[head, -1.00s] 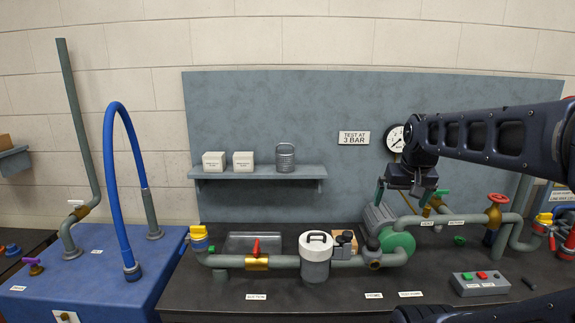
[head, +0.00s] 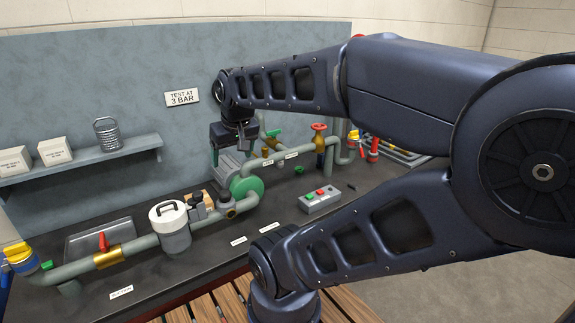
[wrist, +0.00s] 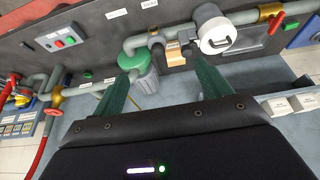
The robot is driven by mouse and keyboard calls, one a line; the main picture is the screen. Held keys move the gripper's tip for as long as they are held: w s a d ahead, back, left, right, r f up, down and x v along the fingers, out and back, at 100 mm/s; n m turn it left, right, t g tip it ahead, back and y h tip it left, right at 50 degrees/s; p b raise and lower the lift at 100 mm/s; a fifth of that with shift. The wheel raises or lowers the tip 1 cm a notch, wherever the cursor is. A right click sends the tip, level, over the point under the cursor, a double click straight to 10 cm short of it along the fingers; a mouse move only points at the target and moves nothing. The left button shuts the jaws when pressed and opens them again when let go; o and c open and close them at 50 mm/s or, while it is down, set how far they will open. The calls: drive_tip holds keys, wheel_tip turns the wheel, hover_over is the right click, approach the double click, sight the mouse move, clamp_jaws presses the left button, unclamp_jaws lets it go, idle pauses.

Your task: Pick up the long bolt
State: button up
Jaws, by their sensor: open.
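I cannot clearly make out a long bolt. A small dark rod-like piece (head: 351,187) lies on the dark bench to the right of the button box; it is too small to tell what it is. My gripper (head: 235,157) is open and hangs above the bench near the green-ended motor (head: 246,188), to the left of and well apart from that piece. In the wrist view my gripper's two green fingers (wrist: 167,68) are spread with nothing between them. The motor (wrist: 138,63) and pipework show beyond them.
A grey button box (head: 320,199) stands right of the motor. A white-lidded canister (head: 169,229) joins the pipe along the bench. A grey tray (head: 84,244) lies behind it.

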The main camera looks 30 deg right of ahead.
drive_tip(key=shift+w, duration=0.1)
drive_tip(key=w+d+f+m+g+h, duration=0.1)
drive_tip(key=w+d+f+m, duration=0.35)
drive_tip(key=w+d, duration=0.65)
drive_tip(key=w+d+f+m+h, duration=0.1)
drive_tip(key=w+d+f+m, duration=0.35)
drive_tip(key=d, duration=1.05)
drive_tip(key=m+g+h, duration=0.3)
drive_tip(key=m, duration=0.5)
approach(352, 187)
drive_tip(key=shift+s+d+f+y, duration=0.25)
drive_tip(key=shift+d+f+y, duration=0.05)
drive_tip(key=shift+d+f, duration=0.45)
drive_tip(key=shift+w+d+x, duration=0.1)
drive_tip(key=shift+w+x, duration=0.05)
drive_tip(key=shift+x, duration=1.4)
drive_tip(key=shift+w+d+x, duration=0.1)
drive_tip(key=shift+w+x, duration=0.1)
drive_tip(key=shift+x, duration=1.3)
drive_tip(key=shift+r, duration=0.15)
